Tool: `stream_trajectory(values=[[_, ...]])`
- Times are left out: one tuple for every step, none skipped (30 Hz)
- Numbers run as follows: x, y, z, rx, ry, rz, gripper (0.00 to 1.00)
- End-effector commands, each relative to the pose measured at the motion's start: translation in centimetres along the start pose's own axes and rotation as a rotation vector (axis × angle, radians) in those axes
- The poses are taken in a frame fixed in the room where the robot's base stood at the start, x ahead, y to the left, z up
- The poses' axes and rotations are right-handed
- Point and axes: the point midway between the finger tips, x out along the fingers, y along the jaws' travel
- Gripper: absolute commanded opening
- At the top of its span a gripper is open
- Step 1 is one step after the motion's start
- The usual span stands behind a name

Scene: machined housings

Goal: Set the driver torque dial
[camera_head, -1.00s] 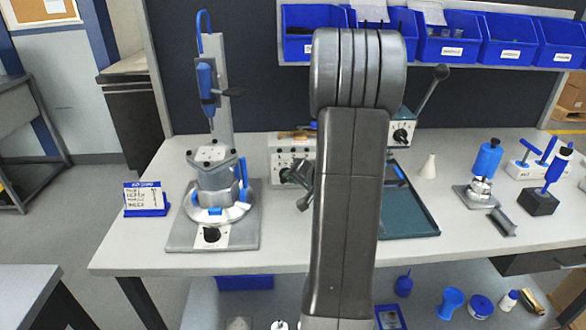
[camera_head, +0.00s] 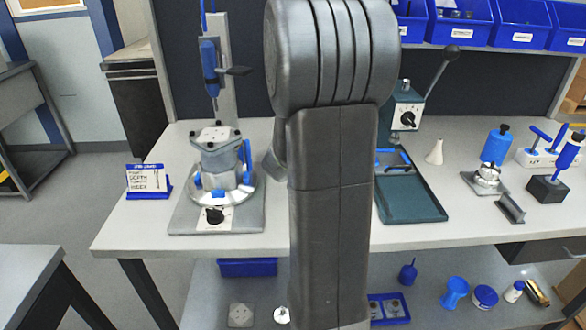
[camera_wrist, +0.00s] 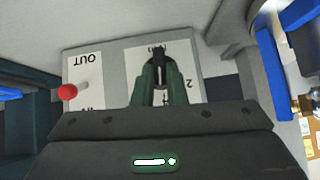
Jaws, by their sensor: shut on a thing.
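In the wrist view a black dial (camera_wrist: 158,62) with a white pointer line sits on a light panel (camera_wrist: 210,58) printed with marks such as "Nm" and "2". My gripper (camera_wrist: 160,78) has green fingers closed on the dial, one at each side. The fingers hide the dial's lower part and some of the scale, so I cannot read its setting. In the head view my arm hides the gripper and this dial. A blue driver (camera_head: 209,68) hangs upright on the stand at the left.
A red-tipped lever (camera_wrist: 68,92) stands beside the dial, near "OUT" lettering. A clamped housing (camera_head: 218,155) stands on its fixture left of my arm. Blue bins (camera_head: 515,20) hang above.

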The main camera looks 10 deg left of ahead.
Motion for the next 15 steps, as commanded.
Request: stream_trajectory(values=[[0.35, -0.11, 0.17, -0.012, 0.006, 0.008, 0.0], [0.31, -0.12, 0.13, -0.019, 0.006, 0.015, 0.0], [0.29, -0.15, 0.09, -0.026, 0.006, 0.023, 0.0], [0.26, -0.18, 0.07, -0.031, 0.006, 0.028, 0.0], [0.24, -0.19, 0.07, -0.036, 0.005, 0.033, 0.0], [0.19, -0.23, 0.04, -0.042, 0.005, 0.038, 0.0], [0.14, -0.23, 0.03, -0.046, 0.004, 0.042, 0.0], [0.1, -0.22, 0.02, -0.049, 0.004, 0.046, 0.0], [0.05, -0.24, -0.01, -0.052, 0.004, 0.049, 0.0], [0.02, -0.24, -0.04, -0.054, 0.004, 0.051, 0.0], [-0.01, -0.24, -0.06, -0.055, 0.003, 0.053, 0.0], [-0.04, -0.23, -0.07, -0.057, 0.003, 0.055, 0.0], [-0.06, -0.23, -0.09, -0.058, 0.003, 0.057, 0.0], [-0.08, -0.23, -0.1, -0.058, 0.002, 0.058, 0.0], [-0.1, -0.23, -0.11, -0.059, 0.002, 0.059, 0.0]])
